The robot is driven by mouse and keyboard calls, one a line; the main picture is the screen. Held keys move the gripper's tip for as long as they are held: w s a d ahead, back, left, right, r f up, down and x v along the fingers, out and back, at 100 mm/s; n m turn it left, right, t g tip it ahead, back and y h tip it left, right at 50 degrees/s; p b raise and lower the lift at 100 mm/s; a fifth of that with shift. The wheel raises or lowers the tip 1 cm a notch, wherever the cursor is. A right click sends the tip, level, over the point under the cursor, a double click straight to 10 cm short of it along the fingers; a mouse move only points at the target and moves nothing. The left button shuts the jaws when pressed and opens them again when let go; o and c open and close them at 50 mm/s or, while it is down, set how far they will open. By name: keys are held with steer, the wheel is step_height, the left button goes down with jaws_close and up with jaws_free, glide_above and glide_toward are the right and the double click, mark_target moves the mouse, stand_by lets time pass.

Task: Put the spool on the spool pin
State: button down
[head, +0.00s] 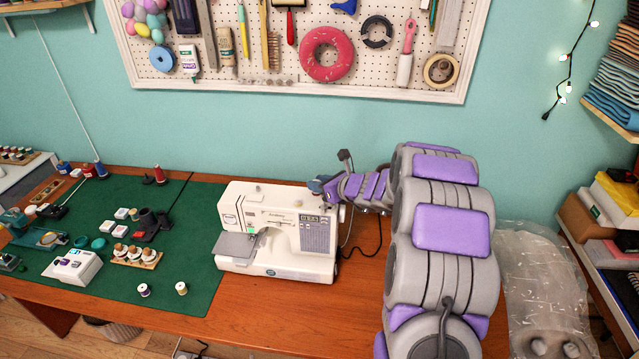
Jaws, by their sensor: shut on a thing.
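The white sewing machine (275,228) stands on the table, left of my arm. My gripper (322,188) is at the machine's top right end, small and partly hidden by its own links. It is shut on a small blue thing (315,186), which I take to be the spool; its shape is hard to make out. The blue thing is over or beside the machine's top right corner; I cannot tell whether it touches. The spool pin cannot be made out clearly at this size.
A green cutting mat (205,290) covers the table's left side. On it are two small spools (143,290) (181,288), a wooden rack of spools (137,256) and a white box (72,266). A dark cable lies behind the machine. Bare wood (300,320) shows in front.

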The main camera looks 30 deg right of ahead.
steer(key=shift+f, duration=0.4)
steer(key=c, duration=0.8)
jaws_free()
steer(key=p+v, duration=0.4)
steer(key=v, duration=1.3)
steer(key=shift+s+d, duration=0.1)
steer(key=shift+s, duration=0.15)
